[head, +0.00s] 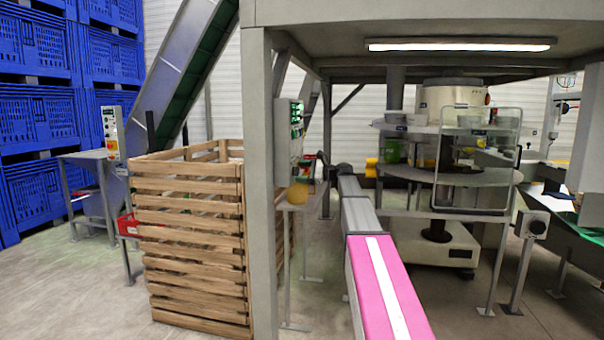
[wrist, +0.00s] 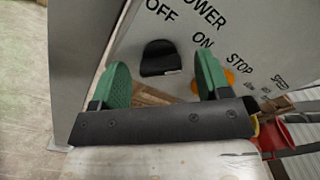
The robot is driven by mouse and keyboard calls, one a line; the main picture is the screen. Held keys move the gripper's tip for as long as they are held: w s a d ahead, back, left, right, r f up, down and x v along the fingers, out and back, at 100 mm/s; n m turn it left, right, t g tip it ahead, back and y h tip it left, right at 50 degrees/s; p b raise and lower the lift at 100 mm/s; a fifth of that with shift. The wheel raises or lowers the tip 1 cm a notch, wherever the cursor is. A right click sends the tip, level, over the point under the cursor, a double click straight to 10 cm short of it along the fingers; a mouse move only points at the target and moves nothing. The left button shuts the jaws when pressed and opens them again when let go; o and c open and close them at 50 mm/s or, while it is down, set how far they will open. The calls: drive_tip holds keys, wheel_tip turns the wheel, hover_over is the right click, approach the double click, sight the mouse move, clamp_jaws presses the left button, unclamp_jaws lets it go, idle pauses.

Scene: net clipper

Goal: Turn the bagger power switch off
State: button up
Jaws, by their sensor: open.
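In the wrist view a pale control panel (wrist: 250,35) carries the words POWER, OFF, ON, STOP and SPEED, seen tilted. A black power switch knob (wrist: 160,58) sits on it near OFF and ON, with a small pale mark at its lower edge. I cannot tell which position it is set to. My gripper (wrist: 163,82) is open, its green fingertips on either side of the knob and apart from it in the picture. Whether they touch the panel is unclear. In the head view my pink-striped arm reaches toward the small panel (head: 296,122) behind the grey post.
An orange button (wrist: 229,76) by STOP lies close to the right fingertip. In the head view a grey post (head: 260,190) and a wooden crate (head: 195,240) stand left of my arm. A yellow container (head: 298,193) is below the panel. A round table (head: 440,172) stands to the right.

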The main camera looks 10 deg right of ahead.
drive_tip(key=c, duration=0.9)
drive_tip(key=shift+n, duration=0.3)
drive_tip(key=shift+f+n, duration=0.2)
drive_tip(key=shift+n, duration=8.4)
